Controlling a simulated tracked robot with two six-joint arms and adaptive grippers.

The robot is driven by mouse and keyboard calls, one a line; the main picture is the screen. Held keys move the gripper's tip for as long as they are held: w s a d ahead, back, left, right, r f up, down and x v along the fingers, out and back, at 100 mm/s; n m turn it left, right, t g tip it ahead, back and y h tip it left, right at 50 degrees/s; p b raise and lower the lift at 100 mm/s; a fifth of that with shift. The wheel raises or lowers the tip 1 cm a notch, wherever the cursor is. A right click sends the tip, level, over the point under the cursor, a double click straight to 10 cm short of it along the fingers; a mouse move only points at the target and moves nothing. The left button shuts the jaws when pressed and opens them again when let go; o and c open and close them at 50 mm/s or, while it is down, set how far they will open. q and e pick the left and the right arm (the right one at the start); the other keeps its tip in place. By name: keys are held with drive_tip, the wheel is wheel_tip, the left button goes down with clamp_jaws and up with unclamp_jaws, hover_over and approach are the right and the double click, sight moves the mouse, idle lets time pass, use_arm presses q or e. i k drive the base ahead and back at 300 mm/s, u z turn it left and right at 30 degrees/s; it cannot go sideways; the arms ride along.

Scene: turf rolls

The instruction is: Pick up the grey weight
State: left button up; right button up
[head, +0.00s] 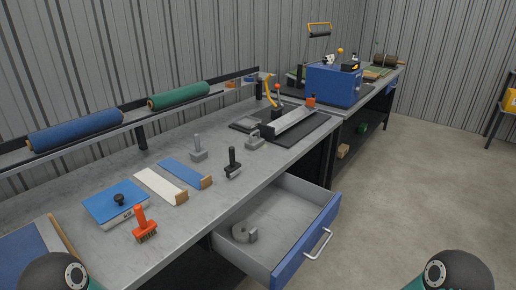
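A small grey block with a loop handle (254,141), which looks like the grey weight, stands on the workbench (110,242) in front of a dark mat. A grey tool with an upright handle (198,153) stands to its left. Neither of my grippers is in view; only parts of my two arms show at the bottom left and bottom right corners.
A black-handled tool (233,168), white strip (159,186), blue strip (186,174), blue block (115,204) and orange brush (143,224) lie on the bench. The drawer juts out in front. Blue (75,130) and green (178,95) rolls lie on the back rail. Floor on the right is clear.

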sight(253, 144)
drive_tip(key=u, duration=1.5)
drive_tip(key=i, duration=0.1)
drive_tip(key=z, duration=2.9)
drive_tip(key=i, duration=5.55)
